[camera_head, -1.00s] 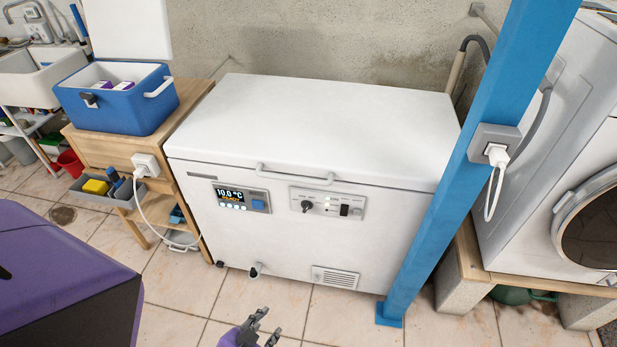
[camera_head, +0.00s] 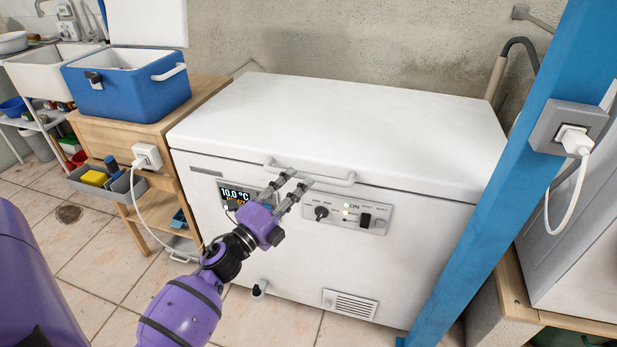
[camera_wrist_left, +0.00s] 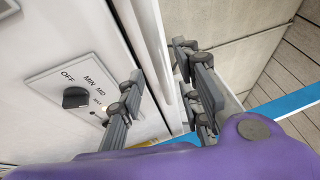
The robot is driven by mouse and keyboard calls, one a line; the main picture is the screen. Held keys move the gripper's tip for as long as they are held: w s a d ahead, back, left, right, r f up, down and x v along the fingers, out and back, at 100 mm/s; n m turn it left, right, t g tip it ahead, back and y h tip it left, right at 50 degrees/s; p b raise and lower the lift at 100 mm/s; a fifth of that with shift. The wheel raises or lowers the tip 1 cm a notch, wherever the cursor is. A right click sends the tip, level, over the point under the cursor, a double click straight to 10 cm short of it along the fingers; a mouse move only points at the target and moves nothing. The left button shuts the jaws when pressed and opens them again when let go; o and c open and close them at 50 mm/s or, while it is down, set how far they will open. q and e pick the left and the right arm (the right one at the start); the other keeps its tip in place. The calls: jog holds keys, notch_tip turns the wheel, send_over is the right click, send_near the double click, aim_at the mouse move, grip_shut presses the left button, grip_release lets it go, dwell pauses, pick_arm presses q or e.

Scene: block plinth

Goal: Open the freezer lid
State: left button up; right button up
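The white chest freezer (camera_head: 230,235) stands against the wall with its lid (camera_head: 340,118) shut. A white bar handle (camera_head: 335,181) runs along the lid's front edge. My left gripper (camera_head: 295,177) is at the left part of this handle, its two grey fingers apart. In the left wrist view the fingers (camera_wrist_left: 160,85) are spread, with a white bar that looks like the handle (camera_wrist_left: 163,55) between them. I cannot tell whether they touch it. My right gripper is out of view.
A blue post (camera_head: 510,160) with a socket stands close at the freezer's right front. A wooden stand (camera_head: 125,128) with a blue cooler (camera_head: 130,97) is at the left. The freezer's control panel (camera_head: 370,213) lies below the handle. The lid's top is bare.

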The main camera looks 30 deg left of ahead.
aim_at(308, 174)
pick_arm(q)
jog(key=x, duration=0.5)
grip_shut()
dwell(0.3)
